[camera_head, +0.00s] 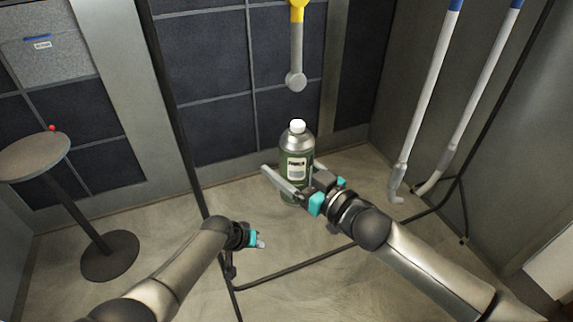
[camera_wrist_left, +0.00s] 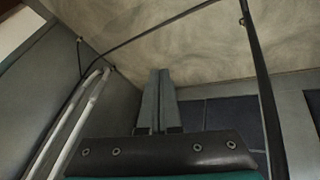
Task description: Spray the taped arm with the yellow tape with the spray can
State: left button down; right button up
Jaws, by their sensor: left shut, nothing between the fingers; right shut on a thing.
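A green spray can (camera_head: 297,150) with a white cap and a white label stands upright in my right gripper (camera_head: 290,186), which is shut on its lower part in the head view. A grey arm with yellow tape (camera_head: 298,6) at its top hangs above and behind the can; its rounded grey end (camera_head: 295,80) is a little above the white cap, apart from it in the picture. My left gripper (camera_head: 261,243) is lower left of the can, shut and empty. Its closed fingers also show in the left wrist view (camera_wrist_left: 157,100).
Two white poles with blue bands (camera_head: 425,95) hang at the right. A thin black frame (camera_head: 300,264) runs along the floor and up past my left gripper. A round stool-like table (camera_head: 35,157) with a red knob stands at the left. Dark tiled panels form the back wall.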

pick_arm(q)
jog(key=w+d+r+m+h, duration=0.1)
jog(key=w+d+r, duration=0.2)
jog(key=r, duration=0.7)
jog(key=w+d+r+m+h, duration=0.1)
jog(key=w+d+r, duration=0.3)
jog(key=r, duration=0.6)
jog(key=w+d+r+m, duration=0.1)
jog(key=w+d+r, duration=0.2)
jog(key=r, duration=0.7)
jog(key=s+r+m+g+y, duration=0.1)
jog(key=s+r+m+y, duration=0.1)
jog(key=s+r, duration=0.65)
jog(key=s+r+m+g+y, duration=0.2)
jog(key=s+r, duration=0.1)
jog(key=r, duration=1)
jog(key=shift+f, duration=3.1)
jog(key=shift+f, duration=0.15)
